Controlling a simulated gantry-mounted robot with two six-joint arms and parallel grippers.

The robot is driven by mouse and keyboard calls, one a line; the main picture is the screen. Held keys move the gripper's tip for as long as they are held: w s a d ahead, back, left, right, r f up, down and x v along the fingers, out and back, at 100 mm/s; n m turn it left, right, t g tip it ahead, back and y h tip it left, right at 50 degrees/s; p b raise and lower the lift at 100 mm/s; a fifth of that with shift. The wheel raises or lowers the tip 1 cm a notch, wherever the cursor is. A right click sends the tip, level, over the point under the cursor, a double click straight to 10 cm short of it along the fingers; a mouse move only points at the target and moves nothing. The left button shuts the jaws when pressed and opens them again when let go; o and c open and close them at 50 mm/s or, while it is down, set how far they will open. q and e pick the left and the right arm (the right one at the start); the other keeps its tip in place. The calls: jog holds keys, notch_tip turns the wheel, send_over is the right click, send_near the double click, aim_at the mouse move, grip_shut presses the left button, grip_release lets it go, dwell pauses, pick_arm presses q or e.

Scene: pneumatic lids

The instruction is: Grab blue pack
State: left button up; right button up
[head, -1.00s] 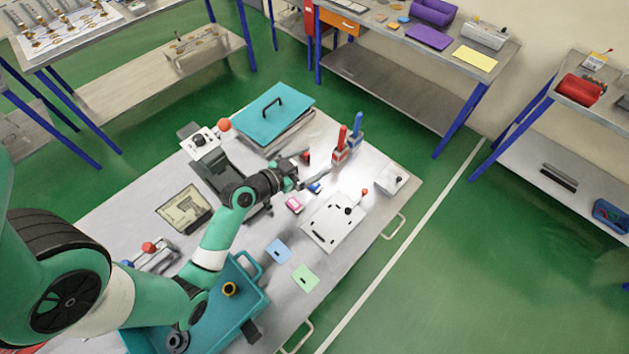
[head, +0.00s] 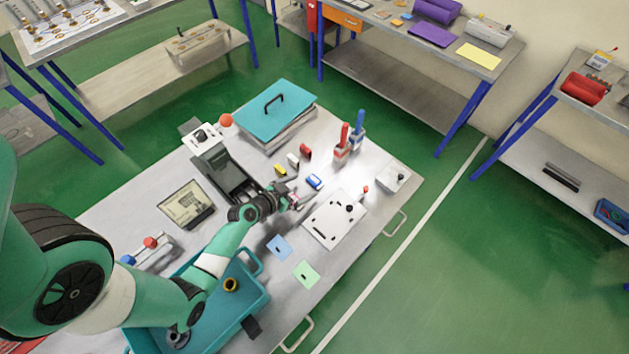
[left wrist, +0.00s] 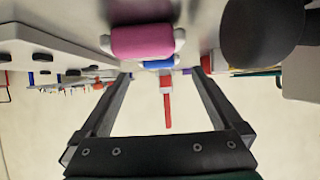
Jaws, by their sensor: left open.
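The blue pack (head: 314,181) lies on the table just beyond my left gripper. It also shows in the left wrist view (left wrist: 158,64), small and mostly hidden behind a pink pack (left wrist: 142,42). My left gripper (head: 292,200) is open and empty, close to the pink pack and short of the blue one in the head view. In the left wrist view both fingers (left wrist: 163,76) stand apart, with the blue pack seen between their tips. The pink pack is partly covered by the gripper in the head view. My right gripper is not in view.
Yellow (head: 281,170), white (head: 293,160) and red (head: 305,152) packs lie behind the gripper. A white slotted plate (head: 333,219) is to the right. Red (head: 342,145) and blue (head: 357,135) upright tools stand farther back. A black-and-grey device (head: 225,170) stands left.

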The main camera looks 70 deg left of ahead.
aim_at(311, 182)
pick_arm(q)
jog(key=x, duration=0.5)
jog(key=shift+b, duration=0.3)
jog(key=shift+s+d, duration=0.1)
jog(key=c, duration=1.2)
jog(key=shift+r+p, duration=0.35)
jog(key=shift+r, duration=0.25)
notch_tip(311, 182, up, 3)
jog(key=shift+d+r+p, duration=0.1)
jog(key=shift+d+p, duration=0.05)
jog(key=shift+p, duration=0.9)
jog(key=w+d+r+p, duration=0.1)
jog(key=w+d+r, duration=0.1)
jog(key=d+r, duration=0.1)
jog(key=w+d+r+p, duration=0.1)
jog(key=w+d+r, duration=0.1)
jog(key=d, duration=0.3)
jog(key=w+d+r+p, duration=0.2)
jog(key=d+r, duration=0.1)
jog(key=d, duration=0.1)
jog(key=shift+d+r, duration=0.25)
jog(key=shift+r, duration=0.15)
